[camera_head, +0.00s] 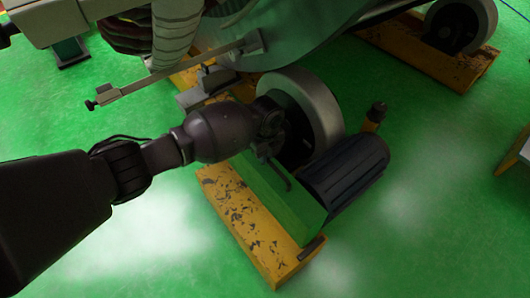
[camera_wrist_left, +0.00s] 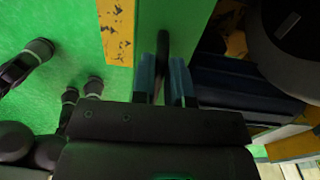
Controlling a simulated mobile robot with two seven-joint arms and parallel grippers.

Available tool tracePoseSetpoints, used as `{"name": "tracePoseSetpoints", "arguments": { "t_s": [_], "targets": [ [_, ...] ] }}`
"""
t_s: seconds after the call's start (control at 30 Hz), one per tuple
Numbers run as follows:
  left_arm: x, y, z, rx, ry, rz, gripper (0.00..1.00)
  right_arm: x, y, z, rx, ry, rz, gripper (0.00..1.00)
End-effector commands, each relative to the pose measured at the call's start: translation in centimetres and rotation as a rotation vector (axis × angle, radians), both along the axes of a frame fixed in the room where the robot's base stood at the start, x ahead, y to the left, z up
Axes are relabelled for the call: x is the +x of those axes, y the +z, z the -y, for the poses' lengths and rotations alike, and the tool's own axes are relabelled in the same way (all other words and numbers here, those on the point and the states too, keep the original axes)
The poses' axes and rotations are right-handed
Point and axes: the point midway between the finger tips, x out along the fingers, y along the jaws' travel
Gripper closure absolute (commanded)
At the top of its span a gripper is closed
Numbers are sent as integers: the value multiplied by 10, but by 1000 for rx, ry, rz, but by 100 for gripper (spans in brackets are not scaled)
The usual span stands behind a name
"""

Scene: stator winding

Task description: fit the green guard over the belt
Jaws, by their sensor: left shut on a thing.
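The green guard (camera_head: 300,208) is a long green box between the yellow beam and the dark blue motor (camera_head: 345,170), beside the large grey wheel (camera_head: 322,110). My left gripper (camera_head: 270,148) is over the guard's far end. In the left wrist view, the two blue-grey fingers of my left gripper (camera_wrist_left: 164,82) close around the guard's dark handle (camera_wrist_left: 163,48). The guard's green face (camera_wrist_left: 182,22) shows behind the handle. I cannot make out the belt, and I cannot tell whether the guard touches the beam. My right gripper is not in view.
The worn yellow beam (camera_head: 245,217) lies along the guard's left side. A large pale green drum (camera_head: 285,35) and a grey bar (camera_head: 180,68) are just beyond my left gripper. Another roller (camera_head: 460,22) stands at the back right. Green floor is clear at the front right.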

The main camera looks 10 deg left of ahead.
Motion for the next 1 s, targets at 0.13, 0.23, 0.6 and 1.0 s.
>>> {"name": "tracePoseSetpoints", "arguments": {
  "t_s": [0.13, 0.23, 0.6, 1.0],
  "targets": [
    [2, 1, 1, -2, 0, 4, 100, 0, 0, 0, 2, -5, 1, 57],
    [1, 0, 1, -2, 0, 4, 100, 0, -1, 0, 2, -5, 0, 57],
    [2, -4, 1, -2, 0, 4, 100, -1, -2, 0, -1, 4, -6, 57],
    [2, -8, 1, -2, 0, 4, 100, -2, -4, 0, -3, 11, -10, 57]
  ]
}}
